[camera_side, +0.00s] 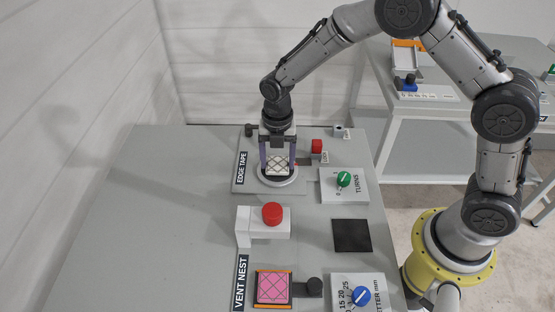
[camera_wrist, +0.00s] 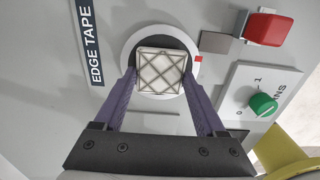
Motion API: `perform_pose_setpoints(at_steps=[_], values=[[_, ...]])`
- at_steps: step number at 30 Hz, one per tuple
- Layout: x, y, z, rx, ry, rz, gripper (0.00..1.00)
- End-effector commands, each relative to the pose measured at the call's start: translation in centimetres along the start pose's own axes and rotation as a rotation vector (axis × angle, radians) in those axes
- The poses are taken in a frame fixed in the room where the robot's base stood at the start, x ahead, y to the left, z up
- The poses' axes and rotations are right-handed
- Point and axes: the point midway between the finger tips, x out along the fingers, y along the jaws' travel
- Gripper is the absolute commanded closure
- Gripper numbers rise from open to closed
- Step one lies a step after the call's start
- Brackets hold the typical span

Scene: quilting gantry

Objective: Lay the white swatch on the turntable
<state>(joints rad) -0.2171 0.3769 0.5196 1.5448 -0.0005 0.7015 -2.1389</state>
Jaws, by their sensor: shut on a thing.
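The white swatch (camera_wrist: 161,71) is a cream square with dark crossed lines. It also shows in the side view (camera_side: 278,165), between my gripper's fingers. My gripper (camera_wrist: 161,84) points down with its purple fingers shut on the swatch's left and right edges; it shows in the side view too (camera_side: 278,160). The turntable (camera_wrist: 131,45) is a round pale disc with a dark centre, on the plate marked EDGE TAPE, and shows in the side view (camera_side: 263,178). The swatch is over the turntable; I cannot tell whether it touches the disc.
A red block (camera_side: 317,146) and a green TURNS knob (camera_side: 344,179) stand right of the turntable. A red button on a white bracket (camera_side: 272,213) stands nearer the front. A pink swatch (camera_side: 273,288) lies in the VENT NEST. The table's left side is clear.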

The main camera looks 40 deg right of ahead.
Motion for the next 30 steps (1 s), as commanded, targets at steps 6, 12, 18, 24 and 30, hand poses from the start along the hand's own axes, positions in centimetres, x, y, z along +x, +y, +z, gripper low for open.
perform_pose_setpoints(at_steps=[6, 12, 18, 24, 30], values=[[0.2, 0.0, 0.0, 0.000, -0.001, 0.001, 0.78], [0.6, 0.0, 0.0, 0.000, -0.001, 0.001, 0.25], [0.5, 0.0, 0.0, 0.000, -0.001, 0.001, 0.00], [0.4, 0.0, 0.0, 0.000, -0.001, 0.001, 0.00], [-1.6, 0.1, 0.1, 0.000, -0.003, 0.005, 0.00]])
